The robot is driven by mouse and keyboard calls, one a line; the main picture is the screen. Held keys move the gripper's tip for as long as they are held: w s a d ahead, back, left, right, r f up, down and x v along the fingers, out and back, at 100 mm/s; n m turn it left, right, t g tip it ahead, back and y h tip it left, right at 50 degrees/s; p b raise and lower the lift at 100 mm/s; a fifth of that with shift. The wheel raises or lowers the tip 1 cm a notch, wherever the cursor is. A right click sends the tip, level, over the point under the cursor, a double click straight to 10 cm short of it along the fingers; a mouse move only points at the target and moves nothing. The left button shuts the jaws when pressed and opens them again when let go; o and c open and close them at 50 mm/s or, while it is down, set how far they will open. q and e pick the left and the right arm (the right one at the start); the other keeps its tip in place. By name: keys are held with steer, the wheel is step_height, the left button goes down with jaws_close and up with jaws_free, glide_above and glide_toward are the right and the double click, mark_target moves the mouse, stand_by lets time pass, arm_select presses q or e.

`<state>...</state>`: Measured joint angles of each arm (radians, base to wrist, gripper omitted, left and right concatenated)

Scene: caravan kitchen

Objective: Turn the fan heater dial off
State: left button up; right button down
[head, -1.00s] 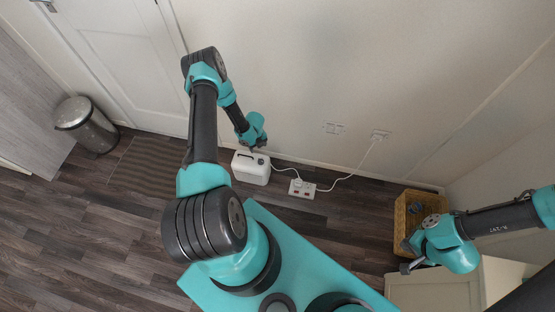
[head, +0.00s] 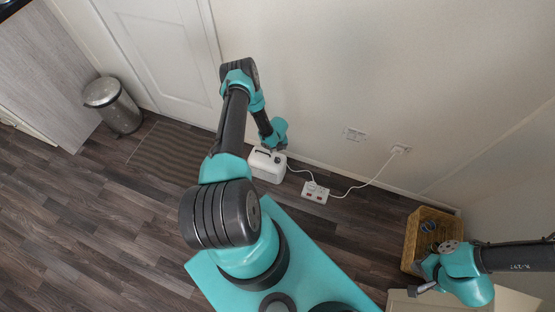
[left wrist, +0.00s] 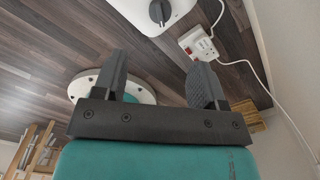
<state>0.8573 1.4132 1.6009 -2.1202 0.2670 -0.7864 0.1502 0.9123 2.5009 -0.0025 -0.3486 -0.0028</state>
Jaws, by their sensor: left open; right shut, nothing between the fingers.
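The white fan heater (head: 266,168) stands on the floor by the back wall in the head view. In the left wrist view its white body (left wrist: 134,10) is at the top edge, partly cut off. Its black round dial (left wrist: 160,12) shows there, beyond the fingertips. My left gripper (left wrist: 159,62) is open, with nothing between its fingers, apart from the dial. In the head view the left wrist is just above the heater's back right and hides part of it. My right gripper (head: 423,288) is shut and empty at the lower right, far from the heater.
A white power strip (head: 315,192) lies right of the heater, with a cable to the wall socket (head: 398,149). A wicker basket (head: 412,240) is at the right. A metal bin (head: 113,104) and a brown mat (head: 172,153) are at the left. Open floor lies at the left.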

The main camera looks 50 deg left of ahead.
mark_target(278, 159)
arm_select(q)
step_height(278, 159, down, 13)
steer(key=shift+r, duration=0.1)
stand_by(0.5)
steer(key=c, duration=0.9)
